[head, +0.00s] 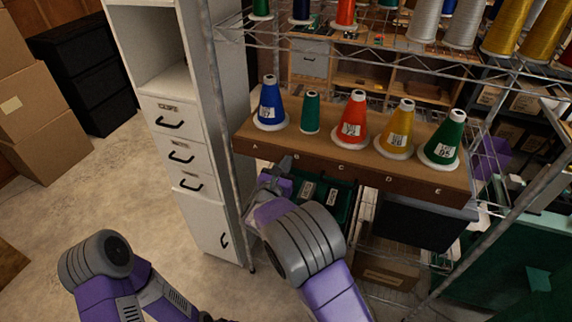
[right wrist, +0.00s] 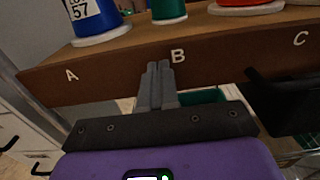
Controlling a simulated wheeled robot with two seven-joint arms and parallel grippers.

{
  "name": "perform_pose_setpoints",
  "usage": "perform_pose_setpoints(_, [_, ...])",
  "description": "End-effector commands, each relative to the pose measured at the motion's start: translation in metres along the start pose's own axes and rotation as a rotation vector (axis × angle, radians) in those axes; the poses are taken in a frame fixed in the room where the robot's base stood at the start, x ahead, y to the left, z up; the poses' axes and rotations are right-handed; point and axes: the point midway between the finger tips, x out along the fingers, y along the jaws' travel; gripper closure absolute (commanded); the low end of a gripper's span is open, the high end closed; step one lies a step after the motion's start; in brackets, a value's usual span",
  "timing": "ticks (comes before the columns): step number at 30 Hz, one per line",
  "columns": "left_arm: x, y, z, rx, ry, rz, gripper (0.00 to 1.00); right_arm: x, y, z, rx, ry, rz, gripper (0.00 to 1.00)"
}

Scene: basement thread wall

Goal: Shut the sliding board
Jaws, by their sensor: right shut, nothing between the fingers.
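The sliding board (head: 310,158) is a brown wooden shelf board with a front face lettered A to E. It juts out from the wire rack, and thread cones stand on it. My right gripper (head: 286,165) is shut and empty at the board's front face, near letter B. In the right wrist view, its closed fingertips (right wrist: 158,68) overlap the front face (right wrist: 115,72) just left of and below the B. I cannot tell whether they touch it. My left arm shows at the lower left, but its gripper is not in view.
On the board stand blue (head: 270,104), small green (head: 310,113), red (head: 352,117), yellow (head: 397,129) and large green (head: 443,139) cones. A white drawer cabinet (head: 180,140) stands left of the rack. Bins (head: 420,225) sit below the board.

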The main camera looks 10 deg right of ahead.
Motion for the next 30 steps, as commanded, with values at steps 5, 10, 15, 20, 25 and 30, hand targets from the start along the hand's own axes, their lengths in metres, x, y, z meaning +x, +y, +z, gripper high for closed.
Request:
perform_pose_setpoints(5, [-0.003, 0.001, 0.0, 0.0, 0.0, 0.0, 0.57, -0.025, 0.007, 0.004, 0.003, -0.003, 0.006, 1.0])
perform_pose_setpoints(10, [-0.008, 0.003, 0.0, 0.0, 0.0, 0.0, 0.57, -0.067, 0.008, 0.003, 0.002, 0.0, 0.008, 1.0])
perform_pose_setpoints(15, [-0.012, 0.004, 0.0, 0.0, 0.0, 0.0, 0.57, -0.103, 0.008, 0.002, 0.0, 0.001, 0.008, 1.0])
perform_pose_setpoints(20, [-0.014, 0.005, 0.001, 0.0, 0.0, 0.0, 0.57, -0.124, 0.007, 0.001, 0.002, 0.001, 0.006, 1.0])
perform_pose_setpoints(25, [-0.014, 0.005, 0.001, 0.0, 0.0, 0.0, 0.57, -0.132, 0.007, 0.0, 0.002, 0.002, 0.005, 1.0])
perform_pose_setpoints(30, [-0.014, 0.005, 0.001, 0.0, 0.0, 0.0, 0.57, -0.132, 0.005, -0.002, 0.002, 0.009, 0.0, 1.0])
